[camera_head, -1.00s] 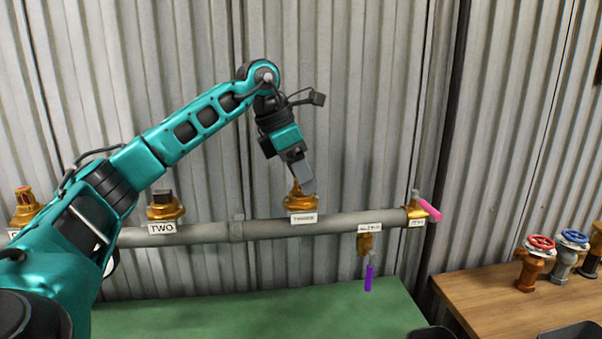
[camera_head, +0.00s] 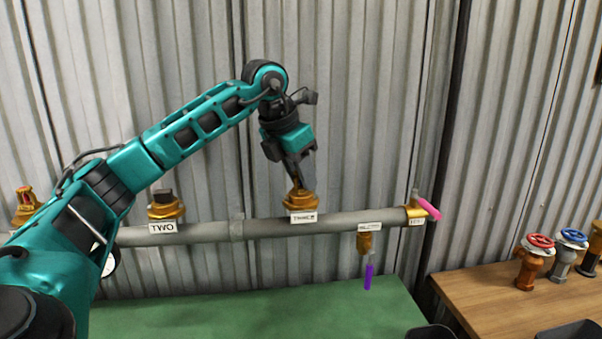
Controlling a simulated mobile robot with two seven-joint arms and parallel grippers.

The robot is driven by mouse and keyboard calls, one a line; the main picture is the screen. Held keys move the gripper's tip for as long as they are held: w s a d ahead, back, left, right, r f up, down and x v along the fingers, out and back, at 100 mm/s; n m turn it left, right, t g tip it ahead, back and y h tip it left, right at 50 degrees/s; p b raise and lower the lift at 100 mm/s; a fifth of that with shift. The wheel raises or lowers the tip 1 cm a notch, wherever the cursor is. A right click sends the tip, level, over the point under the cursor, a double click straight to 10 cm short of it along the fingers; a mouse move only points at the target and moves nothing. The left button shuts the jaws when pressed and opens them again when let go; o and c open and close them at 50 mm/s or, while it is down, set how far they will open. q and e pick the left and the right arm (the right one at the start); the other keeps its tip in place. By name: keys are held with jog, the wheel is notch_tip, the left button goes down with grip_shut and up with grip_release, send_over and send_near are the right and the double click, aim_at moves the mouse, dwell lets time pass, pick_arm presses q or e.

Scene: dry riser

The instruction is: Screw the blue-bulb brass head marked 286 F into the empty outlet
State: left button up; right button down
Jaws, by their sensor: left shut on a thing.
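A grey horizontal pipe (camera_head: 270,228) carries several brass outlets with white labels. My left gripper (camera_head: 299,184) points down from above onto the middle outlet (camera_head: 303,200), whose label seems to read THREE. Its fingers are shut on a small brass piece at the top of that outlet. The fingers hide most of this piece. No blue bulb or 286 F marking shows, so I cannot tell whether it is the named head or how it sits. At far left a brass head with a red bulb (camera_head: 26,197) stands on the pipe. My right gripper is not in view.
The outlet labelled TWO (camera_head: 165,210) has a black plug. A purple piece (camera_head: 368,277) hangs below a downward outlet, and a pink one (camera_head: 428,209) juts from the right end. The green top (camera_head: 250,315) is largely clear.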

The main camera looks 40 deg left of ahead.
pick_arm(q)
grip_shut()
jog(key=m+h, duration=0.1)
jog(key=m, duration=0.1)
jog(key=m+g+h, duration=0.1)
jog(key=m, duration=0.2)
jog(key=shift+m, duration=0.3)
jog(key=shift+m+h, duration=0.3)
jog(key=shift+m, duration=0.3)
jog(key=m+g, duration=0.1)
jog(key=m, duration=0.1)
jog(key=m+h, duration=0.1)
jog(key=m, duration=0.1)
jog(key=shift+m+g, duration=0.3)
jog(key=shift+g, duration=0.1)
jog(key=shift+m, duration=0.5)
jog(key=m+g, duration=0.2)
jog(key=m, duration=0.2)
jog(key=shift+m, duration=0.4)
